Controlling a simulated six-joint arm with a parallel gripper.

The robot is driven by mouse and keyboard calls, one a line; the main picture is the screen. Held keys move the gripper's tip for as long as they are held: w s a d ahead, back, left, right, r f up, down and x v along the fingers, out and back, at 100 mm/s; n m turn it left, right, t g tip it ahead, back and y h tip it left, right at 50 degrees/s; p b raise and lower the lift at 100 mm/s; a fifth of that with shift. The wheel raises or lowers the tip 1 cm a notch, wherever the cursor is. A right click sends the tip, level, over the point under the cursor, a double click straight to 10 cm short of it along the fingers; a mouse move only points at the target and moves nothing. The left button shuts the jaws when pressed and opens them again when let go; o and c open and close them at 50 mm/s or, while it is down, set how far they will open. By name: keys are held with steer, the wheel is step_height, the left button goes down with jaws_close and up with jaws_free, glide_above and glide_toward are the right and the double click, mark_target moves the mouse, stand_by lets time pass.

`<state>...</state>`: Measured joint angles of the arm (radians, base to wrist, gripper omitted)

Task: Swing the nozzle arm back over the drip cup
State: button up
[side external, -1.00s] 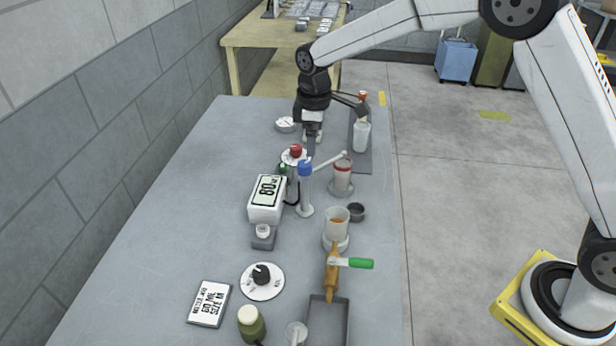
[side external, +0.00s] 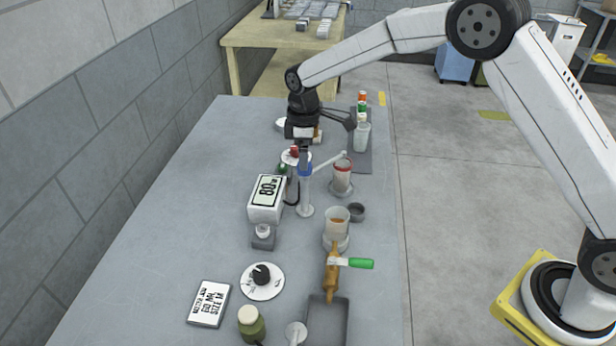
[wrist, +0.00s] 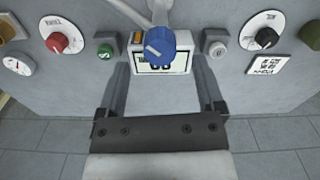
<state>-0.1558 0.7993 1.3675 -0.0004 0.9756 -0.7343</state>
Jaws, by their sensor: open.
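The nozzle arm is a grey post (side external: 305,195) with a blue cap (side external: 306,169) and a thin pale spout (side external: 330,160) reaching right. The spout's tip is above a clear beaker with a red band (side external: 342,176). A small dark cup (side external: 357,212), which looks like the drip cup, stands in front of that beaker, with no spout above it. My gripper (side external: 304,148) is close to the blue cap, just behind or above it. In the wrist view my gripper (wrist: 161,66) is open and empty, with the blue cap (wrist: 160,46) ahead between its fingers. Contact cannot be told.
Bottles (side external: 362,135) stand at the back right.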

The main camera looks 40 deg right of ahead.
steer(key=shift+f, duration=1.75)
jaws_close()
